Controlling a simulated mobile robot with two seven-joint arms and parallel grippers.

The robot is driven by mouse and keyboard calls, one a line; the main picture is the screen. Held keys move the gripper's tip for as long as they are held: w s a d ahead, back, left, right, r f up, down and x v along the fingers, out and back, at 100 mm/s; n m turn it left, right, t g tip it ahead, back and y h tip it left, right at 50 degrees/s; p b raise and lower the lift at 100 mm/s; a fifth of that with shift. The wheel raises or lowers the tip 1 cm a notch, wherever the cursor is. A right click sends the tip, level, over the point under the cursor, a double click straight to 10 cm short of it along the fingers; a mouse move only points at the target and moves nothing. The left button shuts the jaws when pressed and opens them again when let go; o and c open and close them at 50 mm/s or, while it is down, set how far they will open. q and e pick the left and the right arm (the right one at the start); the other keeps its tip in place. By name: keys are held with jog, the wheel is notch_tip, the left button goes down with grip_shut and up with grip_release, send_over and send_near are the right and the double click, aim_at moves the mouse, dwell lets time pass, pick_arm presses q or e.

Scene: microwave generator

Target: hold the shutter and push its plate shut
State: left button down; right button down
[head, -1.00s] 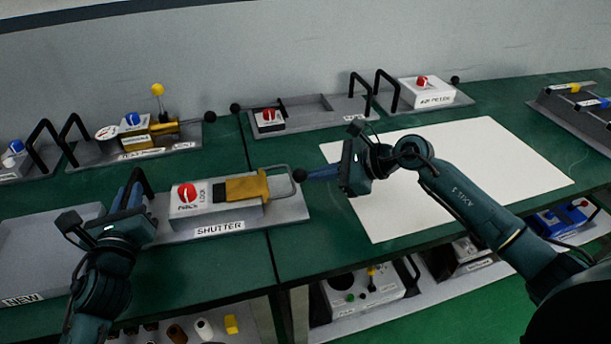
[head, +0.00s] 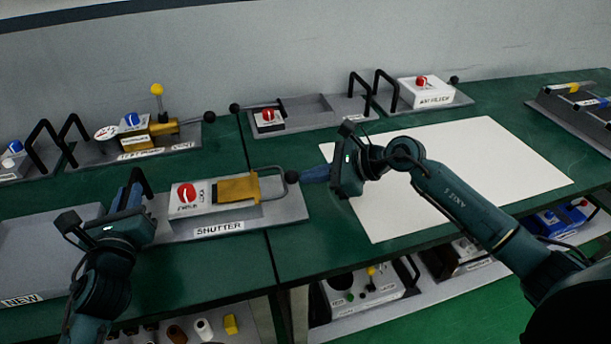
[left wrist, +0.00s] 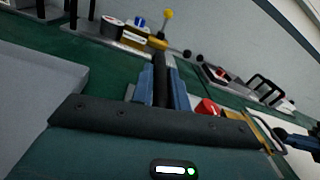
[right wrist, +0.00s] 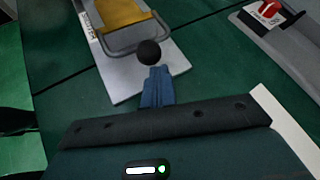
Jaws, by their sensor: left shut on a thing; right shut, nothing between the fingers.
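The shutter (head: 295,207) is a grey base on the green bench with a white block, a red knob (head: 187,193) and a "SHUTTER" label. Its yellow plate (head: 238,188) sits on the block, with a wire loop ending in a black ball (head: 291,176). My left gripper (head: 134,192) is shut on the shutter's black handle (head: 142,181); the handle also shows between the fingers in the left wrist view (left wrist: 162,82). My right gripper (head: 303,175) is shut and empty, its fingertips at the black ball. In the right wrist view the tips (right wrist: 157,70) are right at the ball (right wrist: 149,52).
A grey tray (head: 50,250) labelled "NEW" lies at the left. Other fixtures with black handles stand along the back, such as the one with a yellow-knobbed lever (head: 158,90). A white sheet (head: 480,165) lies clear at the right.

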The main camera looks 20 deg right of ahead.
pick_arm(q)
jog(key=shift+f, duration=0.4)
pick_arm(e)
jog(key=shift+a, duration=0.8)
jog(key=shift+d+r, duration=1.35)
jog(key=shift+r, duration=0.15)
jog(key=shift+s+d, duration=0.1)
jog(key=v, duration=1.2)
jog(key=shift+r, duration=0.1)
